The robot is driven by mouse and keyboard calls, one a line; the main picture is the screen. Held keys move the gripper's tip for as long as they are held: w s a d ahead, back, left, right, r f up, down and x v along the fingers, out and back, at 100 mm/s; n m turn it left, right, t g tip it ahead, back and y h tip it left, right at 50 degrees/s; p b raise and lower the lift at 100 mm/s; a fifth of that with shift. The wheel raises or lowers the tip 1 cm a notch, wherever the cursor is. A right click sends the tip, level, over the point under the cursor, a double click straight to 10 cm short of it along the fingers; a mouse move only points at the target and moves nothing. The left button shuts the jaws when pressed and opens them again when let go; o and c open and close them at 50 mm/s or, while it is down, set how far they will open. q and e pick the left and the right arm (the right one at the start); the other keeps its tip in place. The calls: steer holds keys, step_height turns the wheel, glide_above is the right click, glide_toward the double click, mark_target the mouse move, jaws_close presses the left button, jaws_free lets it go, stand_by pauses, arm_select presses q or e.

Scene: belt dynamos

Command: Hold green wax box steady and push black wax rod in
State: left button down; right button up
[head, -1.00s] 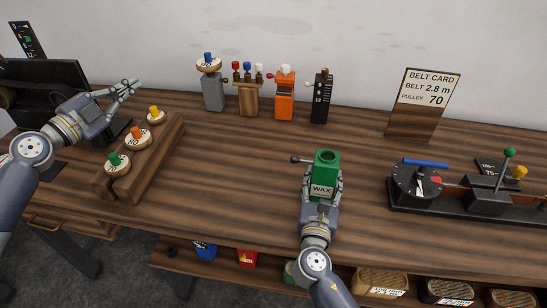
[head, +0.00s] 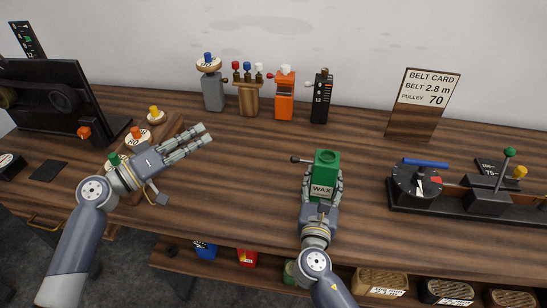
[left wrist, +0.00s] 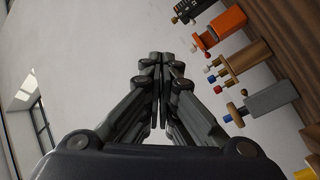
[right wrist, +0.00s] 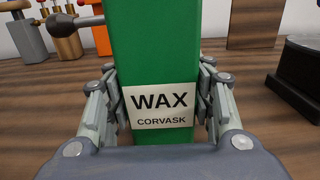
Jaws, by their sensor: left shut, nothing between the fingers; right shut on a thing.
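The green wax box (head: 326,162) stands upright on the table, with a round opening on top and a white label reading WAX. My right gripper (head: 322,190) is shut on its lower part; in the right wrist view the fingers press both sides of the green box (right wrist: 165,60). The black wax rod (head: 300,159) sticks out of the box's left side and ends in a dark knob; it also shows in the right wrist view (right wrist: 76,24). My left gripper (head: 205,133) is shut and empty, above the table, left of the rod and apart from it.
A wooden rack (head: 170,143) with coloured-knob discs lies partly under my left arm. Grey, orange (head: 284,98) and black boxes and a small wooden stand (head: 248,98) line the back. A dial machine (head: 470,195) sits at right. The table between my grippers is clear.

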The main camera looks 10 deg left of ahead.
mark_target(296, 160)
steer(key=shift+f, duration=0.15)
arm_select(q)
steer(key=s+d+f+n+g+h, duration=0.2)
steer(key=s+d+f+n+g, duration=0.1)
steer(key=d+f+n, duration=0.35)
steer(key=s+d+x, duration=0.1)
steer(key=x, duration=1.1)
steer(key=shift+s+d+f, duration=0.15)
steer(key=shift+d+f, duration=0.15)
steer(key=shift+f, duration=0.05)
steer(key=d, duration=0.3)
steer(key=shift+s+d, duration=0.15)
steer(key=shift+d, duration=0.15)
steer(key=shift+a, duration=0.1)
